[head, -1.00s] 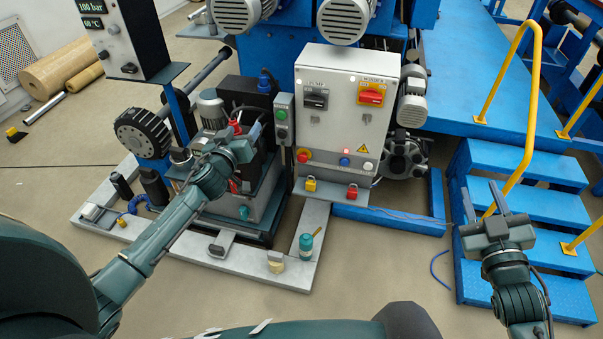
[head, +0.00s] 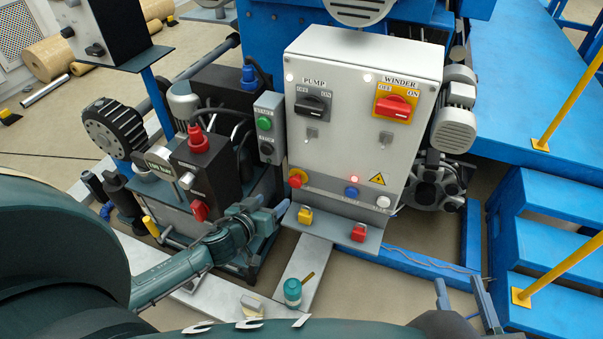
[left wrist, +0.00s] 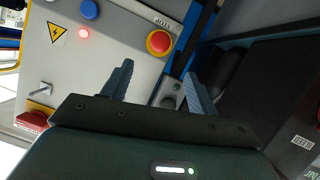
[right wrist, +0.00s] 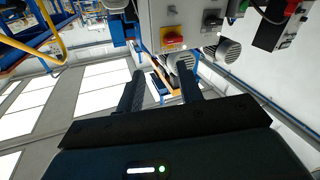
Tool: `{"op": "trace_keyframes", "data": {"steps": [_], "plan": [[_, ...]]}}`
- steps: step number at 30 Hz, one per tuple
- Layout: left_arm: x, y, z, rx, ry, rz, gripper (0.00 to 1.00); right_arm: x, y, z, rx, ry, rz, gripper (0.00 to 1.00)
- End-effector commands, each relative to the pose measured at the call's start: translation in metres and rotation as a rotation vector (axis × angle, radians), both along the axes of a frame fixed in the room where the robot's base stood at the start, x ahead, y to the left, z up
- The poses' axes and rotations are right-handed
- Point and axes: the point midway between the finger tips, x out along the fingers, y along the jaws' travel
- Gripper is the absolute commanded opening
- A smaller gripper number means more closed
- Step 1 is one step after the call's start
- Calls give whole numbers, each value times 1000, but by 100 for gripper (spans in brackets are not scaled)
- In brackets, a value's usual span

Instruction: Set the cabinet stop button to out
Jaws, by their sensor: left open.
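The cabinet (head: 362,110) is a pale grey box with labelled switches. Its stop button (head: 297,178), a red mushroom head on a yellow collar, is at the lower left of the front. The left wrist view shows it large (left wrist: 159,42), just beyond the fingertips. I cannot tell whether it is in or out. My left gripper (head: 280,208) is open and empty, slightly below and left of the button, apart from it; it also shows in the left wrist view (left wrist: 158,75). My right gripper (head: 463,290) is open and empty at the lower right, away from the cabinet.
A blue button (head: 351,191) and white button (head: 383,202) share the cabinet's lower row. A shelf below carries yellow (head: 305,216) and red padlocks (head: 359,232). A start/stop post (head: 267,125) and pump unit (head: 205,165) stand left. Blue steps (head: 550,230) stand right.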

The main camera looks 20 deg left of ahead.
Motion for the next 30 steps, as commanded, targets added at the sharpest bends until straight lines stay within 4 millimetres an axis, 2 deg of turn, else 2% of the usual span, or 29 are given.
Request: {"op": "trace_keyframes", "data": {"steps": [5,15,21,30], "plan": [[16,0,-8,1,-2,0,59,-1,2,-2,4,-32,11,36],[79,-2,-33,3,-5,1,59,-2,9,-3,40,-110,44,36],[107,-3,-45,1,-3,0,59,-1,10,-3,74,-114,51,36],[122,-4,-49,0,-1,1,59,0,11,-1,93,-110,55,36]]}}
